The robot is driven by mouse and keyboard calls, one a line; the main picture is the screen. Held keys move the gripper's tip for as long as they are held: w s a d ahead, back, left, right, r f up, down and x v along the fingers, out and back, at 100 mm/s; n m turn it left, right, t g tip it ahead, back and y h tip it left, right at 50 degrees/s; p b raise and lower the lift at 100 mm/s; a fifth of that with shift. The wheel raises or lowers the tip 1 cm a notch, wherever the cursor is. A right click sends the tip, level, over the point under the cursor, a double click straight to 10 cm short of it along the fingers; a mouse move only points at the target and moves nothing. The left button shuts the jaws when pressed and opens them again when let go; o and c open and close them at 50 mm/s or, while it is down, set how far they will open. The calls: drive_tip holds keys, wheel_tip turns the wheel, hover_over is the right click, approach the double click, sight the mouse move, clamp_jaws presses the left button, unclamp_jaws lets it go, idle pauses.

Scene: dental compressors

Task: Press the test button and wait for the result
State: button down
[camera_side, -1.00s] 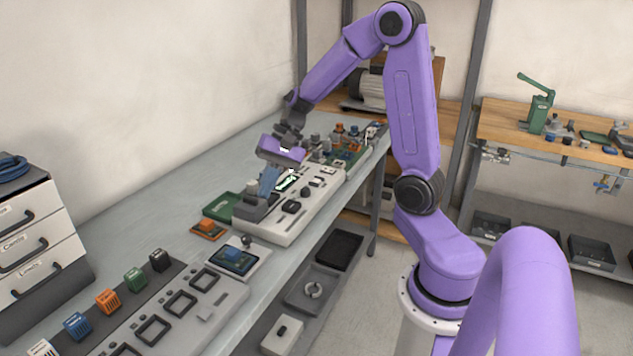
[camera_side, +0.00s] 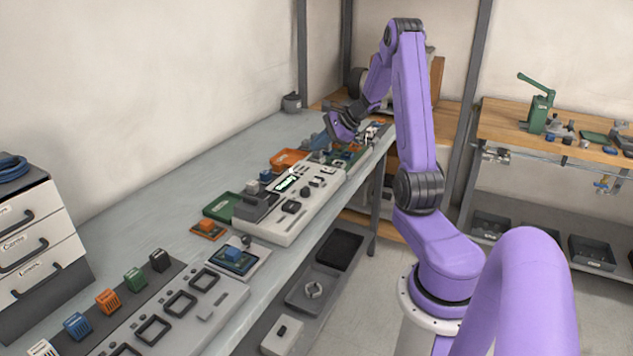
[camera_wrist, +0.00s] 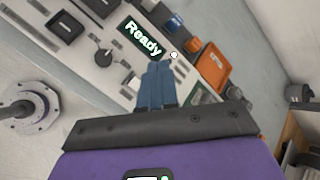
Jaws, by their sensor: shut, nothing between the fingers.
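The pale test panel (camera_side: 277,226) lies along the bench, with a lit screen (camera_side: 287,181). In the wrist view the screen (camera_wrist: 143,38) reads "Ready" in white on dark green. A small round white spot (camera_wrist: 174,55), possibly a button, shows just below the screen's right end; I cannot tell whether it is the test button. My gripper (camera_side: 319,141) is at the far end of the panel. Its blue fingers (camera_wrist: 160,68) are together and empty, with their tips in front of the panel in the wrist view. Their height above it is unclear.
An orange tray (camera_side: 287,157) and a green tray (camera_side: 222,207) sit behind the panel. A small screen device (camera_side: 235,258) and several coloured blocks stand nearer. The bench's back strip is clear.

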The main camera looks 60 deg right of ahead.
sight(319, 181)
drive_tip(key=shift+d, duration=0.15)
drive_tip(key=shift+f, duration=4.45)
drive_tip(key=shift+f, duration=0.1)
drive_tip(key=shift+f, duration=0.3)
drive_tip(key=shift+f, duration=0.45)
drive_tip(key=shift+r, duration=0.15)
drive_tip(key=shift+s+r, duration=0.1)
drive_tip(key=shift+r, duration=0.65)
drive_tip(key=shift+r, duration=0.1)
